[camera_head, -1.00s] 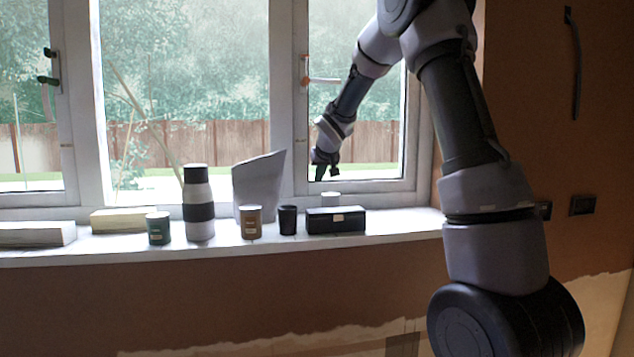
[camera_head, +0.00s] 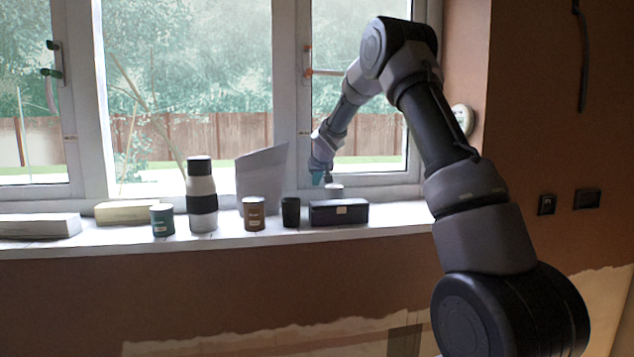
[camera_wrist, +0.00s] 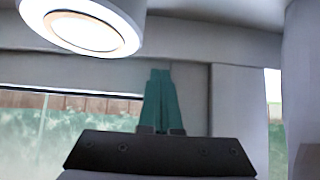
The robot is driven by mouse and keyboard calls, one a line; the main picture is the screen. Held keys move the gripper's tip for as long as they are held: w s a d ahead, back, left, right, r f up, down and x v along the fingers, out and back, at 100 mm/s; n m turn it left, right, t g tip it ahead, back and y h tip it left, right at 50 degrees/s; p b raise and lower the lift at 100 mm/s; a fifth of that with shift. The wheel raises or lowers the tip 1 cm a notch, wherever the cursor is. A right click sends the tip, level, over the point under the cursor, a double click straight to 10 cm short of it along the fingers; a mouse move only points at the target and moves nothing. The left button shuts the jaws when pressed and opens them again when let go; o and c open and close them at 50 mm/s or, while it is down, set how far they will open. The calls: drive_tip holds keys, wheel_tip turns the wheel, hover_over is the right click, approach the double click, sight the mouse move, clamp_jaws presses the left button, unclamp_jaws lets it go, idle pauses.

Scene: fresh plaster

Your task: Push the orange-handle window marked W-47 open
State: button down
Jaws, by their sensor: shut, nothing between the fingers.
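The orange-handle window is the right sash (camera_head: 304,120) in the head view. Its orange handle (camera_head: 324,72) points right from the left stile. I cannot read a W-47 mark. My gripper (camera_head: 318,178) is low in front of this sash's bottom left corner, just above the sill. In the wrist view, the teal fingers of my gripper (camera_wrist: 159,98) are together and empty, in front of the grey window frame (camera_wrist: 235,110). I cannot tell whether the tips touch it. The sash looks shut, though my arm covers part of it.
The left window has a green handle (camera_head: 51,74).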

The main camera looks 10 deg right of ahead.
drive_tip(key=w+m+h, duration=0.1)
drive_tip(key=w, duration=1.2)
drive_tip(key=shift+w+a, duration=0.3)
drive_tip(key=shift+w, duration=0.05)
drive_tip(key=v, duration=1)
drive_tip(key=shift+s+r, duration=0.2)
drive_tip(key=s+d+r+m, duration=0.15)
drive_tip(key=s+r, duration=0.25)
drive_tip(key=s, duration=0.5)
drive_tip(key=s+d+r+g+y, duration=0.15)
drive_tip(key=s+r, duration=0.25)
drive_tip(key=s, duration=0.6)
drive_tip(key=s+d+r+m+h, duration=0.15)
drive_tip(key=s+r, duration=0.25)
drive_tip(key=s, duration=0.5)
drive_tip(key=s+f+y, duration=0.1)
drive_tip(key=s+f, duration=0.2)
drive_tip(key=s, duration=1.2)
drive_tip(key=s+f+g+y, duration=0.1)
drive_tip(key=s+f, duration=0.3)
drive_tip(key=s, duration=1.1)
drive_tip(key=shift+s+a+f+y, duration=0.2)
drive_tip(key=shift+s+y, duration=0.2)
drive_tip(key=shift+y, duration=0.2)
